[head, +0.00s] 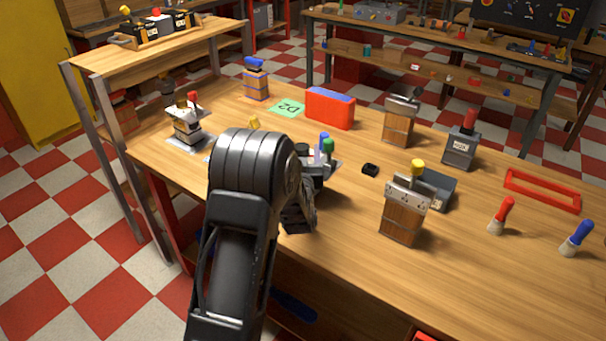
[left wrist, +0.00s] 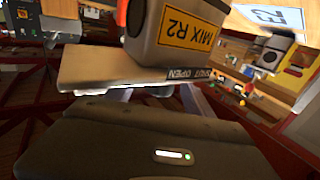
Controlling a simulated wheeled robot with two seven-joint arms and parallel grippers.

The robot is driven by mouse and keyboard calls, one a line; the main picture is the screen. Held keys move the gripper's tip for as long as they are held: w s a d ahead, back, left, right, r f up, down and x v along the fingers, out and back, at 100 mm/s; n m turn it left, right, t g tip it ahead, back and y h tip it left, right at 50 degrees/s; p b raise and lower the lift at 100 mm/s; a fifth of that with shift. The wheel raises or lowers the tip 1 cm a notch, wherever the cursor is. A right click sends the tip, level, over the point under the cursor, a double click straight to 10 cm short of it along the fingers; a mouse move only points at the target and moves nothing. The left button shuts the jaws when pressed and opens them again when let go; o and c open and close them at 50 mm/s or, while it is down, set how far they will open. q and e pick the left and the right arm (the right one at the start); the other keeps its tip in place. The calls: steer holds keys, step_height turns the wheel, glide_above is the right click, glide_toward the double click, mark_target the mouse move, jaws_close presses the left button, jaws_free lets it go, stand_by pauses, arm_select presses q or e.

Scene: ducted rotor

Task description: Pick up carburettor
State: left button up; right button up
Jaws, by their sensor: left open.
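A grey block with a yellow "MIX R2" label (left wrist: 185,25) fills the top of the left wrist view, close to the camera. A pale plate marked "SHUT OPEN" (left wrist: 110,65) is beside it. This looks like the carburettor, but I cannot be sure. In the head view, a unit with blue and green knobs (head: 326,150) is partly hidden behind my left arm; I cannot tell if it is the same thing. My left gripper (head: 299,214) is open and empty, low over the workbench beside this unit. Its fingertips are mostly hidden. My right gripper is out of view.
The wooden workbench (head: 330,260) holds a red-and-blue box (head: 330,107), a wooden block with a yellow knob (head: 403,215), a grey block with a red knob (head: 460,148) and a red frame (head: 542,189). The front middle is clear.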

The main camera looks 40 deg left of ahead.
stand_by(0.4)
arm_select(q)
jaws_close()
stand_by(0.5)
stand_by(0.4)
